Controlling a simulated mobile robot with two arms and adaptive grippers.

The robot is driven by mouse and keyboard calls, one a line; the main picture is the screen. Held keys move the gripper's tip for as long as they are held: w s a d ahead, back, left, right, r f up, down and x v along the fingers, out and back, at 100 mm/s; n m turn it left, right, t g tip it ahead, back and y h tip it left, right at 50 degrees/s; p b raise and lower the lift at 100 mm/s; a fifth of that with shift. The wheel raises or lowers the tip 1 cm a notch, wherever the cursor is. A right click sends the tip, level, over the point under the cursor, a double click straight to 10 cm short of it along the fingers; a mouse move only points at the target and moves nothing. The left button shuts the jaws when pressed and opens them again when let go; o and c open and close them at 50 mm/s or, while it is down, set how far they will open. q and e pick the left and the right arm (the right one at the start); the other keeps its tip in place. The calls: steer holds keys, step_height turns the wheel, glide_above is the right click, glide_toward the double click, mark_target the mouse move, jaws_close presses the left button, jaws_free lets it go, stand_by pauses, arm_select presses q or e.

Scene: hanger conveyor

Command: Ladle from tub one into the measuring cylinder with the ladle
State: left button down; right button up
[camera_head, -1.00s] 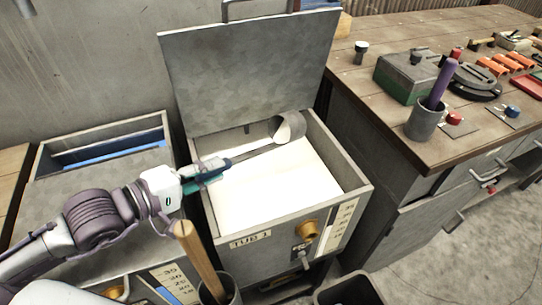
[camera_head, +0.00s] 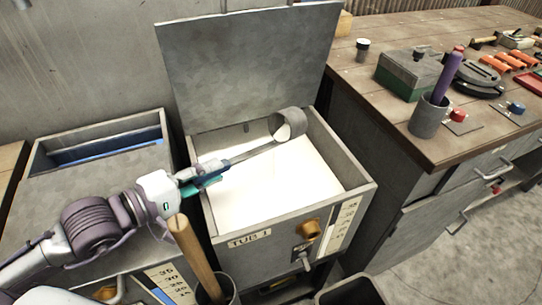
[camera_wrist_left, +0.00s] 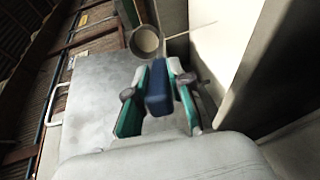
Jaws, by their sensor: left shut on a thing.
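Tub one (camera_head: 222,249), labelled "TUB 1", is a grey box with its lid (camera_head: 240,70) raised and white contents (camera_head: 270,190) inside. My left gripper (camera_head: 212,177) is shut on the ladle's handle over the tub's left side. The ladle's grey cup (camera_head: 288,123) is above the contents near the back right, with some white showing inside. In the left wrist view, the gripper (camera_wrist_left: 158,95) holds the ladle's dark blue grip (camera_wrist_left: 158,90), and pale contents show in the cup (camera_wrist_left: 145,40). I cannot pick out the measuring cylinder for certain. My right gripper is out of view.
A workbench (camera_head: 400,110) at right holds a green box (camera_head: 398,80), a grey cup (camera_head: 426,118) with a purple-handled tool (camera_head: 447,78), and small parts. A wooden handle (camera_head: 195,255) rises from a holder (camera_head: 228,287) in front.

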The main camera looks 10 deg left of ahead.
arm_select(q)
steer(key=shift+f+b, duration=0.4)
steer(key=shift+b, duration=0.2)
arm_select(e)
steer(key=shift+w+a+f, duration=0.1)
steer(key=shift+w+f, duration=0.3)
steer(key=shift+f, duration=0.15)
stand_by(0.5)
arm_select(q)
steer(key=shift+f, duration=0.1)
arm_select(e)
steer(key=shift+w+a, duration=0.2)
arm_select(q)
steer(key=shift+f+t+h+b, duration=0.2)
steer(key=shift+t+h+b, duration=0.1)
steer(key=shift+b, duration=0.25)
steer(key=shift+f, duration=0.1)
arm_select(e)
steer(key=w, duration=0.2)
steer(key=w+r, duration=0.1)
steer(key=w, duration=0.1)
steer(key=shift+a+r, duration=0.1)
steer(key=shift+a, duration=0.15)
arm_select(q)
steer(key=shift+f+b, duration=0.1)
steer(key=shift+b, duration=0.3)
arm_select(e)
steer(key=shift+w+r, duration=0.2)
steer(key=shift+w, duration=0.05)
